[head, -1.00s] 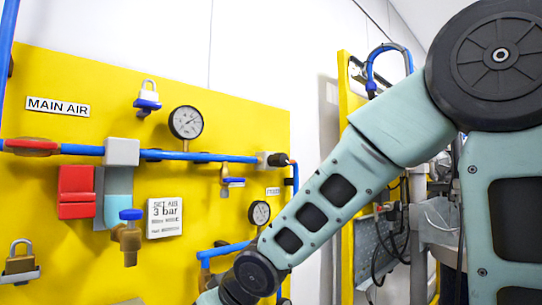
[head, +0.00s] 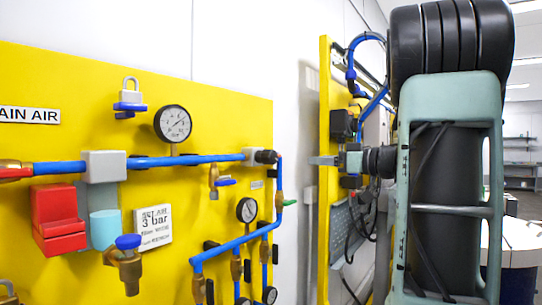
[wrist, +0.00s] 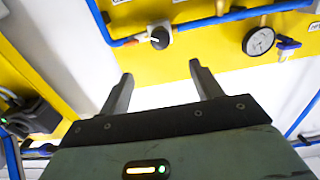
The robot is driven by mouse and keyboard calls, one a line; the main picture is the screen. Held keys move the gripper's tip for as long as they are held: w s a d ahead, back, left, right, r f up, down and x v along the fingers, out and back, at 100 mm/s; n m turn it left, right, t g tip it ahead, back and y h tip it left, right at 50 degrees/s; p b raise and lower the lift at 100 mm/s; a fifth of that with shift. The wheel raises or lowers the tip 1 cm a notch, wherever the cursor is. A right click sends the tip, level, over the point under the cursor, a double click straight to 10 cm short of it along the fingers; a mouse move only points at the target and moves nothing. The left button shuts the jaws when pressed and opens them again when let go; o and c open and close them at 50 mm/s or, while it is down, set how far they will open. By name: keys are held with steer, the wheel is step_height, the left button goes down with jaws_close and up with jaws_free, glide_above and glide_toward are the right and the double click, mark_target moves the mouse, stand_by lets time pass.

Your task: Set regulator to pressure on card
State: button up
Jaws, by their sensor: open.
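The card (head: 154,227) hangs on the yellow panel, and "3 bar" is readable on it. A grey block with a black knob (head: 265,157), which looks like the regulator, sits at the right end of the upper blue pipe. The black knob also shows in the wrist view (wrist: 160,38), beyond the fingertips. A round gauge (head: 172,123) stands above that pipe and also shows in the wrist view (wrist: 259,41); its reading is too small to tell. My gripper (head: 322,160) is open and empty, right of the knob and apart from it; its fingers (wrist: 163,82) show in the wrist view.
A smaller gauge (head: 247,209) and several valves lie below the knob. A red block (head: 57,218) and a brass valve with a blue knob (head: 128,242) are at left. A second yellow panel (head: 323,180) with hoses stands behind my gripper. White wall lies between the panels.

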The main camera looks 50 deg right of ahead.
mark_target(274, 158)
steer(key=w+p, duration=0.1)
steer(key=w, duration=0.4)
steer(key=w+a+p, duration=0.1)
steer(key=w+p, duration=0.1)
steer(key=w, duration=0.4)
steer(key=w+p, duration=0.2)
steer(key=w, duration=0.3)
steer(key=shift+w+a, duration=0.15)
steer(key=shift+w, duration=0.05)
steer(key=c, duration=1)
steer(key=shift+o, duration=0.2)
steer(key=shift+f+b, duration=0.1)
steer(key=shift+b, duration=0.25)
steer(key=n+b, duration=0.3)
steer(key=shift+f, duration=0.1)
steer(key=shift+n+b, duration=1.25)
steer(key=shift+n, duration=0.25)
